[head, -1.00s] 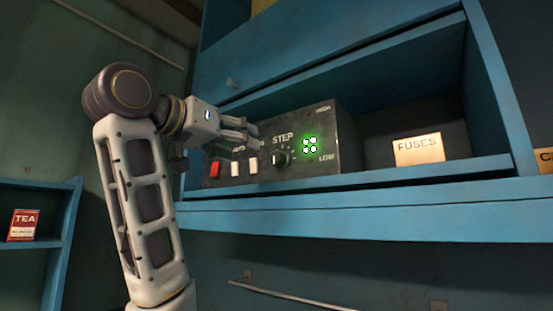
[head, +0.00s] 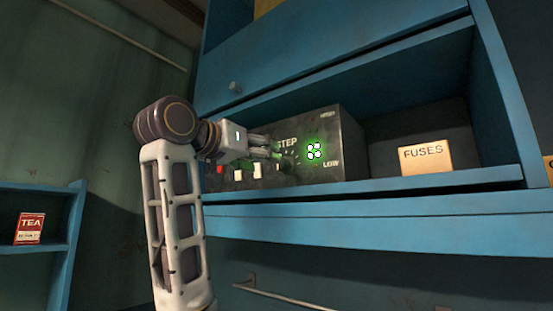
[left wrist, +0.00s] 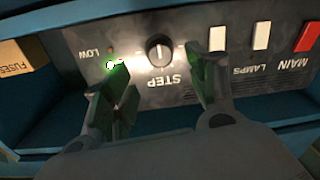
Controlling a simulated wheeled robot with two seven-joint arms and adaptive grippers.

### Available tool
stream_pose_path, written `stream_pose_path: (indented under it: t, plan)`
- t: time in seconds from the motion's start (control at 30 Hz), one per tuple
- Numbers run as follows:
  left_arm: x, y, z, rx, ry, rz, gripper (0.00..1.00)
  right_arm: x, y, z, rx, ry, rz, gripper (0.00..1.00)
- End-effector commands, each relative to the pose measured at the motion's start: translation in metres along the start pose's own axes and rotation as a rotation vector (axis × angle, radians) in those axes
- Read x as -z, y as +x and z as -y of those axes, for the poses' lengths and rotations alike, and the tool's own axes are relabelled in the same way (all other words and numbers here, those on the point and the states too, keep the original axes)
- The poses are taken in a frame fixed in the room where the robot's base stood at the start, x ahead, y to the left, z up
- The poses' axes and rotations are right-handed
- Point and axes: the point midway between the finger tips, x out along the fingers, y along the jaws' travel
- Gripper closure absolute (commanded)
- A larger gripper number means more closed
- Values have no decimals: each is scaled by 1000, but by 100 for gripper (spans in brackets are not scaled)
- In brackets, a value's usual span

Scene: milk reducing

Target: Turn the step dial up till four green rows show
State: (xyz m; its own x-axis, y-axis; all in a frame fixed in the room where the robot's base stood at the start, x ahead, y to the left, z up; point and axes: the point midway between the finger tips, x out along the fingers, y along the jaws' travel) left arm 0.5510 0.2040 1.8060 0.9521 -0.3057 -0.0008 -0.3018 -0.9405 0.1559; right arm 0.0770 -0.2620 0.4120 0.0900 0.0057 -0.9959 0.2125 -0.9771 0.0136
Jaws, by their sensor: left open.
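The dark control box (head: 340,125) sits on a blue shelf and carries the STEP dial, a round black knob. The dial (left wrist: 160,50) shows upside down in the left wrist view, with a pale pointer line on it. In the head view it is partly hidden behind my fingers. My left gripper (head: 268,150) is open at the panel; in the left wrist view its fingers (left wrist: 158,68) stand either side of the dial, apart from it. Green lights (head: 314,151) glow in a small cluster, apparently two rows, between HIGH and LOW. My right gripper is out of view.
A red MAIN switch (left wrist: 307,37) and two white switches (left wrist: 262,36) sit beside the dial. The blue shelf edge (head: 400,187) runs below. A TEA box (head: 29,228) is far left.

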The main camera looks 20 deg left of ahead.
Motion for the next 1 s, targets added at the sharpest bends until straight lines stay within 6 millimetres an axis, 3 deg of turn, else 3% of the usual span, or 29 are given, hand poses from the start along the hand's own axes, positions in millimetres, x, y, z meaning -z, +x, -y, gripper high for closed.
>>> stream_pose_path:
  t: [0.5,1.0]
  plan:
    - [1,63,0,0,0,2,42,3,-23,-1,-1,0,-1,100]
    - [0,74,0,1,0,0,42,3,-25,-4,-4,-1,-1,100]
